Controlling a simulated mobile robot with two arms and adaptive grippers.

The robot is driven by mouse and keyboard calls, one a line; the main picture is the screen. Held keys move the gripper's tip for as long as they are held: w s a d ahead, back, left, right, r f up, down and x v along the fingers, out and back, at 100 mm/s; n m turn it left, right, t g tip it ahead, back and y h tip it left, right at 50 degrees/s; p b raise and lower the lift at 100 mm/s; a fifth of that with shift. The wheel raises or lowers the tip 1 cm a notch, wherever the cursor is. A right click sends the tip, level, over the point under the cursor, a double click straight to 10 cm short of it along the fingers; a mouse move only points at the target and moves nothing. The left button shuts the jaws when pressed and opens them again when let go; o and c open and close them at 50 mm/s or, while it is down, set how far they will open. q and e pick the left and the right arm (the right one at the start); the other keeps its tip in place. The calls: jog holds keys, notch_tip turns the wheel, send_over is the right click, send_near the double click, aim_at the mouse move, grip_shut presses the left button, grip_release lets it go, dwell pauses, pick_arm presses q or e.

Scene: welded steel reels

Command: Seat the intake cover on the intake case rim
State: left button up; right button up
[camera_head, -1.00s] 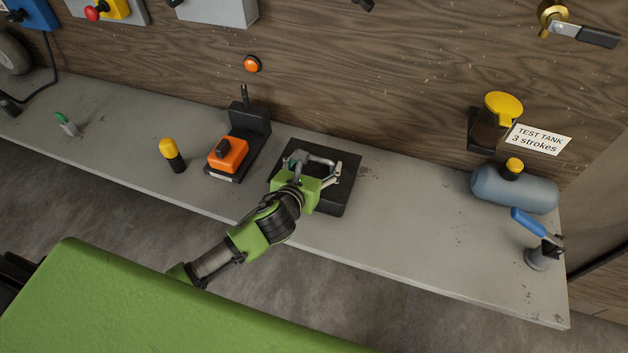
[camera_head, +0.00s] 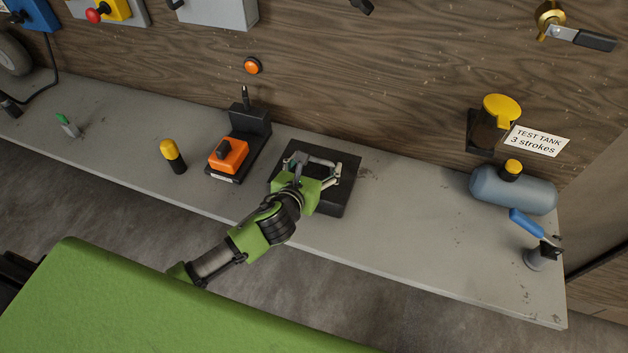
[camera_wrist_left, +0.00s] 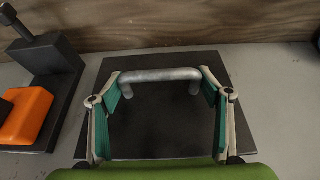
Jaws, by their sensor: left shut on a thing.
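The intake cover looks like a black square plate (camera_head: 346,168) with a grey bar handle (camera_wrist_left: 160,75) on top. It lies at the middle of the bench. My left gripper (camera_head: 313,166) is over it, with its fingers shut on the two ends of the handle. In the left wrist view the dark plate (camera_wrist_left: 160,130) spreads out below and around the fingers. I cannot make out the intake case rim apart from the cover; any case is hidden beneath it or merges with it. I cannot tell whether there is a gap. My right gripper is not in view.
Left of the plate is a black stand (camera_head: 250,120) with an orange block (camera_head: 229,154). A yellow-topped black cylinder (camera_head: 173,156) stands further left. A blue-grey tank (camera_head: 512,190) and a blue-handled lever (camera_head: 535,224) are at the right. The bench (camera_head: 420,220) between is clear.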

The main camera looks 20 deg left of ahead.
pick_arm(q)
jog(key=shift+f, duration=0.4)
dwell(0.3)
jog(key=shift+s+f, duration=0.1)
jog(key=shift+f, duration=0.05)
dwell(0.9)
jog(key=o, duration=1.5)
jog(key=shift+o, duration=1.4)
